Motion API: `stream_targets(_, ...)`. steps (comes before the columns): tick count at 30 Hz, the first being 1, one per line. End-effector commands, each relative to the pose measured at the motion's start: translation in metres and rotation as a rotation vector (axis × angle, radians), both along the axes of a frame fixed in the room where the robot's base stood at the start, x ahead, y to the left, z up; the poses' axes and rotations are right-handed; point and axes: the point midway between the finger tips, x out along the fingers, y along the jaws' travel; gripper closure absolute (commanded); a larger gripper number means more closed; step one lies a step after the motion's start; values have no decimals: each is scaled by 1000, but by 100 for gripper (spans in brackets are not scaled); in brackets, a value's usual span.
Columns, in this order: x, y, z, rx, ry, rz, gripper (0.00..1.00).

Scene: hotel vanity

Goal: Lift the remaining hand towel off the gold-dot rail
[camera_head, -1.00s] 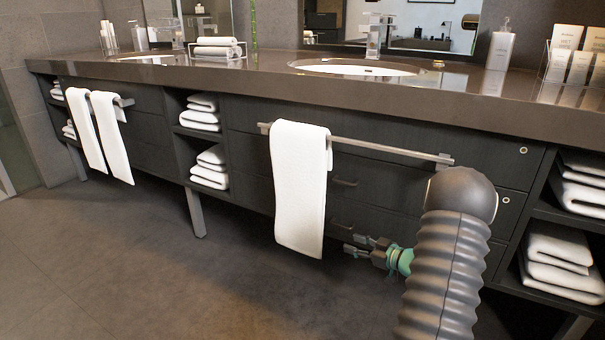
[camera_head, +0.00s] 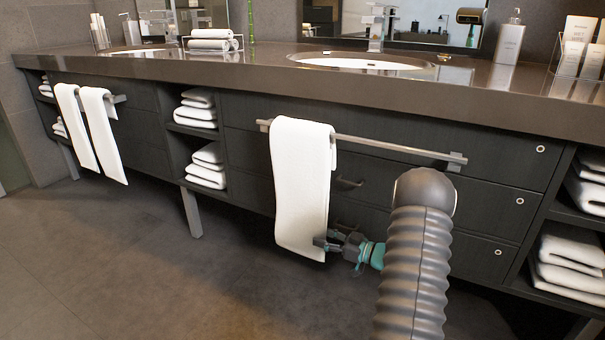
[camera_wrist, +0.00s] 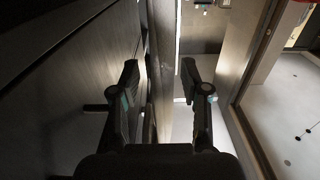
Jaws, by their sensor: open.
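A white hand towel (camera_head: 302,185) hangs folded over the left part of a metal rail (camera_head: 390,147) on the vanity front. A gold dot on the rail is too small to make out. My gripper (camera_head: 327,240) is beside the towel's lower right edge, its fingertips overlapping that edge in the head view. In the wrist view my gripper (camera_wrist: 166,85) has its two fingers wide apart. An upright grey-brown band (camera_wrist: 161,75) stands between them, perhaps the towel seen edge-on. I cannot tell whether the fingers touch the towel.
The dark drawer fronts (camera_head: 480,205) are close behind the towel. Two more white towels (camera_head: 90,130) hang on another rail at the left. Open shelves hold folded towels (camera_head: 207,165). The countertop (camera_head: 250,75) overhangs above. The floor in front (camera_head: 120,260) is clear.

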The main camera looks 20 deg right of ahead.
Motion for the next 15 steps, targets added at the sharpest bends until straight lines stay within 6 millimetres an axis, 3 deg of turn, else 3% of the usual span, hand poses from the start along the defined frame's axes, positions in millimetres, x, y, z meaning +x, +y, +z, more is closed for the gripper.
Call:
stream_targets(8, 13, 12, 1, -1, -1, 4, 54)
stream_targets(15, 39, 32, 2, -1, 0, 6, 54)
